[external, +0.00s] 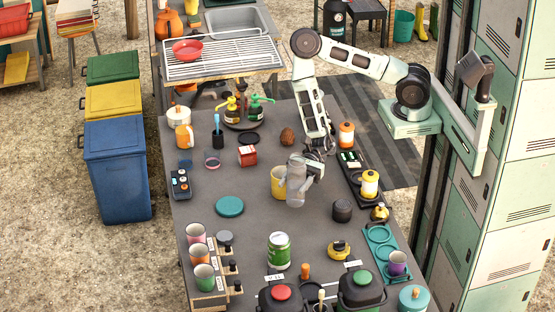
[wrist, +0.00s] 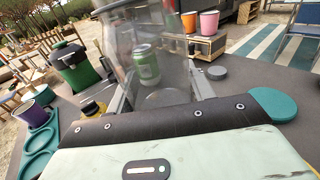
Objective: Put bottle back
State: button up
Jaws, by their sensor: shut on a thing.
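My gripper (external: 312,164) is shut on a clear, greyish bottle (external: 295,188) and holds it over the middle of the table, close beside a yellow mug (external: 278,182). I cannot tell whether the bottle touches the table or the mug. In the wrist view the see-through bottle (wrist: 128,35) stands between my fingers (wrist: 158,95), with a green can (wrist: 146,68) showing through it. A long black tray (external: 352,172) lies to the right of my gripper. An orange-and-white container (external: 346,135) and a yellow-and-white one (external: 369,184) stand along it.
A round tray behind holds yellow (external: 232,108) and green (external: 256,108) pump bottles. A dark round jar (external: 342,210) stands to the right. The green can also shows in the external view (external: 278,250). Cups on a wooden stand (external: 207,283) line the front left. The table around a teal disc (external: 229,206) is clear.

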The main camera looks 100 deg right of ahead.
jog(key=w+a+r+m+t+h, duration=0.15)
jog(key=w+a+r, duration=0.3)
jog(key=a, duration=0.45)
jog(key=shift+y, duration=0.25)
jog(key=shift+s+d+f, duration=0.1)
jog(key=shift+s+f, duration=0.05)
jog(key=shift+f, duration=2.2)
jog(key=shift+s+d+f, duration=0.1)
jog(key=shift+f, duration=2.2)
jog(key=shift+f, duration=0.15)
jog(key=o, duration=1.2)
